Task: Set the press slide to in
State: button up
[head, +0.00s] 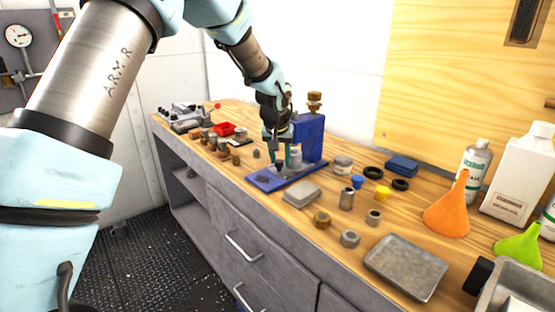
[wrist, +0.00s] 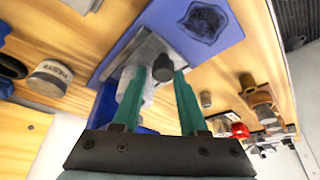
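The blue press (head: 308,143) stands on the wooden bench, with a blue base plate (head: 264,181) reaching out in front; the plate also shows in the wrist view (wrist: 232,28). A dark round knob (wrist: 162,68), which looks like the slide's handle, sits over a grey block on the press. My gripper (head: 282,160) is low over the press, pointing down. In the wrist view its two teal fingers (wrist: 161,76) stand apart on either side of the knob. A narrow gap seems to show beside the knob; firm contact is not visible. The slide's track is partly hidden by the fingers.
A grey flat block (head: 301,194), a tin (head: 342,165) and several nuts and small parts lie close to the press. A metal tray (head: 405,267), an orange funnel (head: 449,209) and bottles stand at the right.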

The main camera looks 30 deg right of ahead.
jog(key=o, duration=0.3)
jog(key=shift+o, duration=0.2)
jog(key=b+v, duration=0.2)
jog(key=v, duration=0.8)
jog(key=shift+s+r, duration=0.15)
jog(key=shift+r, duration=0.2)
jog(key=w+a+f+n+y, duration=0.1)
jog(key=a+f+n+y, duration=0.2)
jog(key=a, duration=2.2)
jog(key=s+a+f+n+g, duration=0.1)
jog(key=s+a+f+n, duration=0.1)
jog(key=s+a, duration=0.3)
jog(key=s+a+f+n, duration=0.2)
jog(key=s+a, duration=0.3)
jog(key=a, duration=0.7)
jog(key=shift+a+f+g+p, duration=0.35)
jog(key=shift+f+g+p, duration=0.05)
jog(key=shift+f, duration=0.15)
